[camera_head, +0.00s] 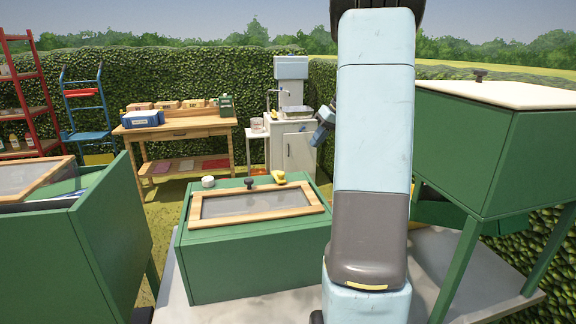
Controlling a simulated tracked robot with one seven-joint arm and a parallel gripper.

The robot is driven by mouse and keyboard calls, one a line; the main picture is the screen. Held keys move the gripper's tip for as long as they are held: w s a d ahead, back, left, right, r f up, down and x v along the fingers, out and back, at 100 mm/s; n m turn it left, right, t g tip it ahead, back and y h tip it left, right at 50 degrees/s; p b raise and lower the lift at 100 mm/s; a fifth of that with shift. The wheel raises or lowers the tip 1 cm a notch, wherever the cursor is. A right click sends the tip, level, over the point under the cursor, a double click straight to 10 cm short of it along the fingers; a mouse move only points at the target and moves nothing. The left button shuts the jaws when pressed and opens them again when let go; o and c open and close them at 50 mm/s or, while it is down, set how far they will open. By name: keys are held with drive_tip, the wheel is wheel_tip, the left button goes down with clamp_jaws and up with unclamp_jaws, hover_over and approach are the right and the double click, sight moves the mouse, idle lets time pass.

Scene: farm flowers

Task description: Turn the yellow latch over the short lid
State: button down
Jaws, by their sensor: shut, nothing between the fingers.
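A small green box (250,267) stands low in the middle, with a wood-framed, glazed lid (318,209) lying closed on top. I cannot be sure that this is the short lid. A dark knob (249,183) stands at the lid's far edge. A small yellow piece, which looks like the yellow latch (279,177), sits just right of the knob at the far edge. Whether it overlaps the lid is too small to tell. My gripper is not visible; my arm rises in front, and a blue part of it shows beyond, above and right of the box.
A white round object (208,182) sits at the box's far left corner. A green bed with a glazed lid (33,177) stands at left. A tall green box with a pale top (500,94) stands at right. A wooden table (186,128) and white cabinet (300,151) stand behind.

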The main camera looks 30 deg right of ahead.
sight(279, 176)
drive_tip(key=shift+n, duration=0.4)
drive_tip(key=x, duration=1)
drive_tip(key=shift+w+d, duration=0.1)
drive_tip(key=shift+w, duration=0.1)
drive_tip(key=shift+a+f, duration=0.2)
drive_tip(key=shift+a, duration=0.75)
drive_tip(key=shift+a+f, duration=0.15)
drive_tip(key=shift+a, duration=0.8)
drive_tip(key=shift+d, duration=0.1)
